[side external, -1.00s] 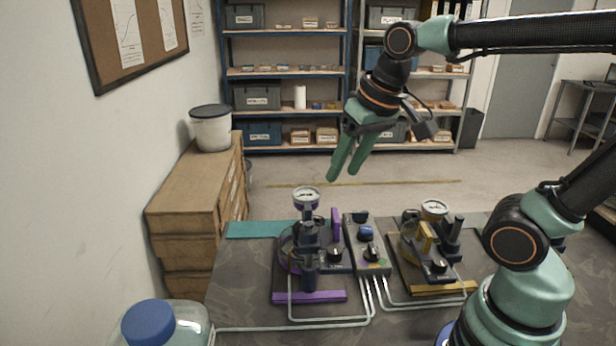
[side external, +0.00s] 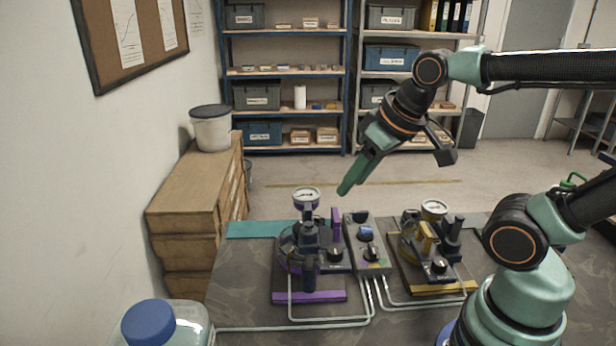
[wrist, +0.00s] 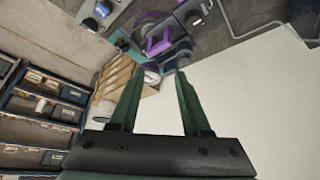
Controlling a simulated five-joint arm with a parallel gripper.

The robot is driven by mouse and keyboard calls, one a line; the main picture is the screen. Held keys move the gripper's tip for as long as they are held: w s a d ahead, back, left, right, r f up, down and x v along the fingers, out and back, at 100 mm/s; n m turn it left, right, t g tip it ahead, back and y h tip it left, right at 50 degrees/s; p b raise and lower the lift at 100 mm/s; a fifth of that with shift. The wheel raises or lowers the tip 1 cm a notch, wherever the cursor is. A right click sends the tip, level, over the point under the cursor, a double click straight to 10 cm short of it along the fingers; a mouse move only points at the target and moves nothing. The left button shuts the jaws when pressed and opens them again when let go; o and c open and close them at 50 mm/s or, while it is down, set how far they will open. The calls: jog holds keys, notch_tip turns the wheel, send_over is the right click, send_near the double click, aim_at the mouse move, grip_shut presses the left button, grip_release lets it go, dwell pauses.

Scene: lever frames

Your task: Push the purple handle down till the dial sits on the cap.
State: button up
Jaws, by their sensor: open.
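The purple handle (side external: 336,223) stands upright on the left fixture, above its purple-edged base (side external: 310,297). A white-faced dial (side external: 306,196) with a purple rim sits at the top of that fixture, left of the handle. I cannot clearly make out the cap. My gripper (side external: 346,190) is above and slightly right of the handle, apart from it, with its green fingers overlapping in the side view. In the wrist view my gripper (wrist: 158,76) is open and empty. The purple handle (wrist: 160,42) shows beyond the fingertips, with a round white face near them.
A similar yellow fixture (side external: 432,245) with its own dial stands to the right. A grey control box (side external: 367,245) lies between the fixtures, with pale tubes in front. A blue-capped jar (side external: 150,322) stands front left. The air around the gripper is clear.

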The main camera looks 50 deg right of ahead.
jog(key=shift+c, duration=0.2)
notch_tip(320, 180, up, 4)
jog(key=m+g, duration=0.6)
jog(key=m, duration=0.3)
send_over(336, 215)
notch_tip(336, 215, down, 12)
jog(key=shift+r, duration=0.15)
grip_shut()
dwell(1.3)
